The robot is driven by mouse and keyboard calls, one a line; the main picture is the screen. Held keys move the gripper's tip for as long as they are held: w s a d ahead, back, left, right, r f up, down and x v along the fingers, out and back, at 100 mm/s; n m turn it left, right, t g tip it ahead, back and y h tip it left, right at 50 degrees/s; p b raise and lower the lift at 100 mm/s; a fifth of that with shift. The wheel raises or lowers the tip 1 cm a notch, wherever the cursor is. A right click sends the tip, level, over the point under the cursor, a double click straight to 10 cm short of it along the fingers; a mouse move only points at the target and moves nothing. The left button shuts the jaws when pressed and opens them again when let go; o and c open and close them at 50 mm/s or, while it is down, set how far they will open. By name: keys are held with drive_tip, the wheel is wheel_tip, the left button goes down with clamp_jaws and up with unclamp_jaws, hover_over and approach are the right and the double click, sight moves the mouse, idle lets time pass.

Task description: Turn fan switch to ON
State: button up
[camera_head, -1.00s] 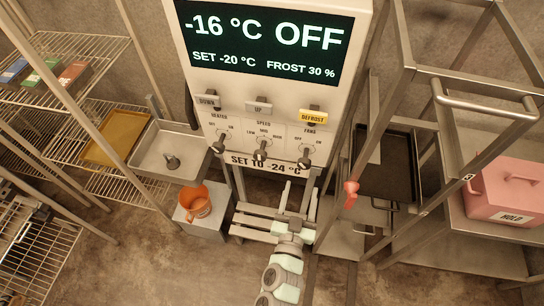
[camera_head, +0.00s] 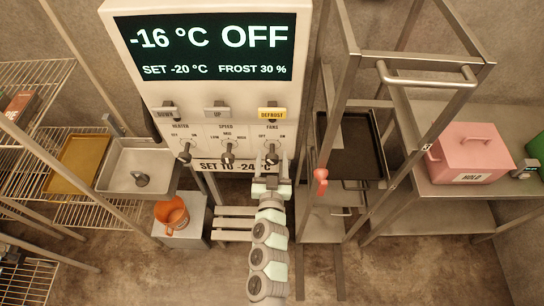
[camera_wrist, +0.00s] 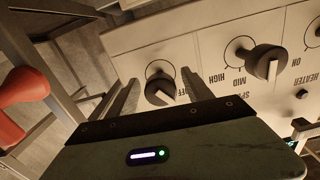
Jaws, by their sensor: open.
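The control panel (camera_head: 205,100) shows "-16 °C OFF" on its display. Its FANS switch (camera_head: 272,156) is a dark knob at the lower right, with OFF at left and ON at right. My gripper (camera_head: 272,168) is open in front of this knob. In the wrist view, the FANS knob (camera_wrist: 158,82) appears between the two separated fingers (camera_wrist: 160,92), with a gap on each side. The panel is upside down there, and the ON label is not visible. I cannot tell how deep the fingers reach around the knob.
The SPEED knob (camera_head: 228,155) and HEATER knob (camera_head: 185,153) are left of FANS. The yellow DEFROST button (camera_head: 272,113) is above it. A red handle (camera_head: 320,181) hangs on the metal frame at right.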

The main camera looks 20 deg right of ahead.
clamp_jaws()
idle(0.8)
